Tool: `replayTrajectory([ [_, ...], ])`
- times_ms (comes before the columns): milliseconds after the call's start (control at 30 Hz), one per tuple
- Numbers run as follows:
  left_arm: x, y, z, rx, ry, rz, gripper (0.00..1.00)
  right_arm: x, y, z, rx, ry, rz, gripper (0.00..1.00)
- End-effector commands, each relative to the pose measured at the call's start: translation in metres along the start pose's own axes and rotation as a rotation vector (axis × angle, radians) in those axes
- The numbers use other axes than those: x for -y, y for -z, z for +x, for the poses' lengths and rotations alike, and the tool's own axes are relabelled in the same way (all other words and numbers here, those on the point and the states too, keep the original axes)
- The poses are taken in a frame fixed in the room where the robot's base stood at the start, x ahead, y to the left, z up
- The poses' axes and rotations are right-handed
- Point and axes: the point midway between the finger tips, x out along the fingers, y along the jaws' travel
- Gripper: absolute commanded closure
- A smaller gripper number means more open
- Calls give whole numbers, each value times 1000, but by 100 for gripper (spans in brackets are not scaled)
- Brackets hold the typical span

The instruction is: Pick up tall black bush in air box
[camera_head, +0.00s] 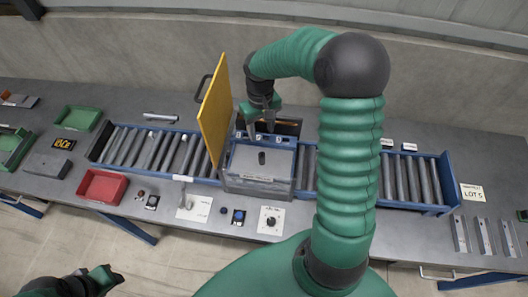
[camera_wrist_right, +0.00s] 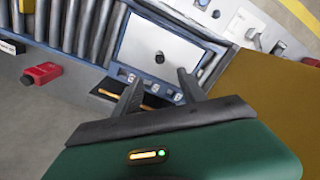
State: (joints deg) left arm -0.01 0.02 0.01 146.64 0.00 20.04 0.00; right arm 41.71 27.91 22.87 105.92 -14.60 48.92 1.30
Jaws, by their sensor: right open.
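The black bush (camera_head: 262,158) stands on the pale panel of the grey-blue box (camera_head: 258,184) in the middle of the bench. It also shows as a small dark cylinder in the right wrist view (camera_wrist_right: 159,58). The yellow lid (camera_head: 214,112) of the box stands raised on its left side. My right gripper (camera_head: 262,134) is open and empty, above the back edge of the box, apart from the bush. Its two fingers (camera_wrist_right: 160,88) show in the right wrist view. My left gripper (camera_head: 100,278) is at the bottom left, away from the box; its jaw state is unclear.
A roller conveyor (camera_head: 160,148) with blue rails runs along the bench on both sides of the box. A red tray (camera_head: 102,186), green bin (camera_head: 80,118) and control buttons (camera_head: 239,216) lie on the left and front. The raised lid borders the box's left side.

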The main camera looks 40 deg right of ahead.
Motion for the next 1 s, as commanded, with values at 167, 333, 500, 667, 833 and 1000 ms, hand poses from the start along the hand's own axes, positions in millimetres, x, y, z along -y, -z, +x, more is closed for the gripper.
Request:
replayTrajectory([
  [167,0,1,-7,1,0,-1,64,-4,-2,49,7,9,-2,51],
  [333,0,2,-12,1,0,-1,64,-9,1,92,5,12,0,51],
  [500,0,3,-16,1,0,0,64,-10,2,110,2,12,0,51],
  [667,0,7,-31,1,0,0,64,-10,5,131,4,11,-1,51],
  [833,0,8,-35,1,0,0,64,-8,6,156,1,6,-1,51],
  [1000,0,8,-34,1,0,0,64,-9,7,159,-1,6,-1,51],
])
